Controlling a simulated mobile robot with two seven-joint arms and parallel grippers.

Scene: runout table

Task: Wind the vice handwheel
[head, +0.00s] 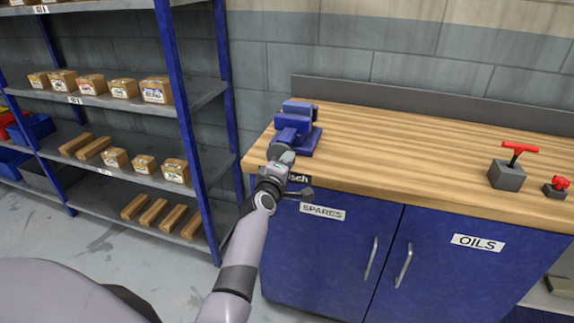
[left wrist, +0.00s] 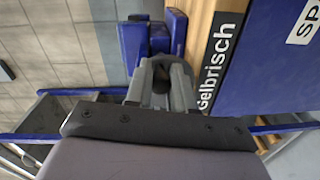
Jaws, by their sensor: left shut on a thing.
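The blue vice (head: 298,128) stands at the left end of the wooden workbench (head: 400,148). Its grey handwheel (head: 283,152) faces the front edge. My left gripper (head: 279,160) reaches up from the front and is shut on the handwheel. In the left wrist view the blue vice (left wrist: 148,40) is straight ahead, with the dark grey handwheel (left wrist: 183,80) at the fingers of my left gripper (left wrist: 161,84). The fingers hide part of the wheel. My right gripper is not in view.
Blue cabinet doors marked SPARES (head: 322,212) and OILS (head: 478,242) are below the benchtop. A grey block with a red T-handle (head: 507,175) and a small red knob (head: 560,183) stand at right. A blue-framed shelf (head: 125,160) with boxes is at left. The bench middle is clear.

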